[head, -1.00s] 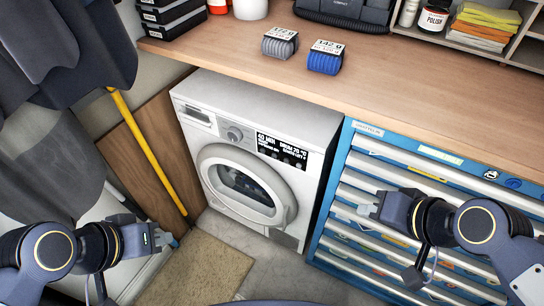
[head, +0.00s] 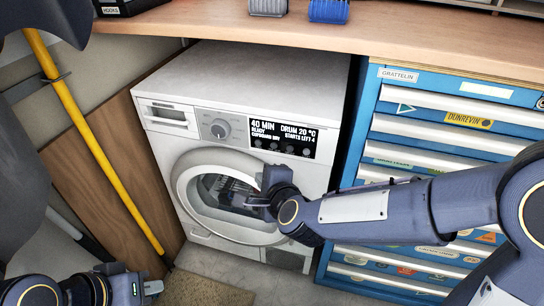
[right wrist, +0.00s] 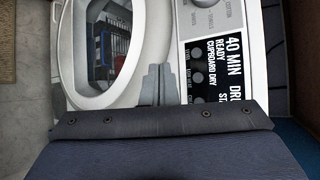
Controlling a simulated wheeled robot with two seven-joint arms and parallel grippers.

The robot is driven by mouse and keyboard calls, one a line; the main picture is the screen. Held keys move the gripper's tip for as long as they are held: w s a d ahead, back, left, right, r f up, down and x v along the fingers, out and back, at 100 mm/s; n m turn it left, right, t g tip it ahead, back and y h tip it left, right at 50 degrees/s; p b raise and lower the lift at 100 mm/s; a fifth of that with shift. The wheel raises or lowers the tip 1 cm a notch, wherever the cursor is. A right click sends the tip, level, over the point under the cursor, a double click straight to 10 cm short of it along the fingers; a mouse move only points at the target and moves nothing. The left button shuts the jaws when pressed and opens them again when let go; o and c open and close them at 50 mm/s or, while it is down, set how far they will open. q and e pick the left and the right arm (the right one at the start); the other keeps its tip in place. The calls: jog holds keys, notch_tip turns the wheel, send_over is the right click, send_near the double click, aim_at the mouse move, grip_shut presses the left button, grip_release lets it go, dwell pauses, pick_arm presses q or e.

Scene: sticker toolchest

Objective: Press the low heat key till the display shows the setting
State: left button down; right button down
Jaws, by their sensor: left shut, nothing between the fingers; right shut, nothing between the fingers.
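The white dryer (head: 250,75) stands under the bench. Its lit display (head: 292,130) reads 40 MIN, READY, CUPBOARD DRY, DRUM 20 °C and STARTS LEFT 4. A row of small round keys (head: 273,146) lies along the display's lower edge. In the right wrist view the keys (right wrist: 197,77) have tiny labels, one perhaps reading low heat. My right gripper (head: 258,202) is shut and empty in front of the door, below the keys; its fingers (right wrist: 157,80) show beside the key row in the wrist view. My left gripper (head: 152,287) is shut and empty, low at the left.
The round door (head: 185,190) is closed, with a rack visible through its glass. A blue drawer cabinet (head: 368,100) stands to the right. The wooden bench top (head: 200,22) overhangs both. A yellow pole (head: 90,130) and brown board (head: 130,160) are at the left.

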aim_at(274, 146)
jog(key=shift+w, duration=0.1)
dwell(0.3)
jog(key=shift+w+d+b, duration=0.2)
jog(key=shift+w+d, duration=0.25)
jog(key=shift+w, duration=0.9)
jog(key=shift+w+d+b, duration=0.25)
jog(key=shift+w+d, duration=0.2)
jog(key=shift+w, duration=0.95)
jog(key=shift+w+d+b, duration=0.2)
jog(key=shift+w+d, duration=0.25)
jog(key=shift+w, duration=0.9)
jog(key=shift+w+d, duration=0.1)
jog(key=shift+w, duration=0.3)
jog(key=shift+w+d, duration=0.15)
jog(key=shift+w, duration=0.2)
jog(key=shift+s+a, duration=0.25)
jog(key=shift+s, duration=0.5)
jog(key=shift+s, duration=0.1)
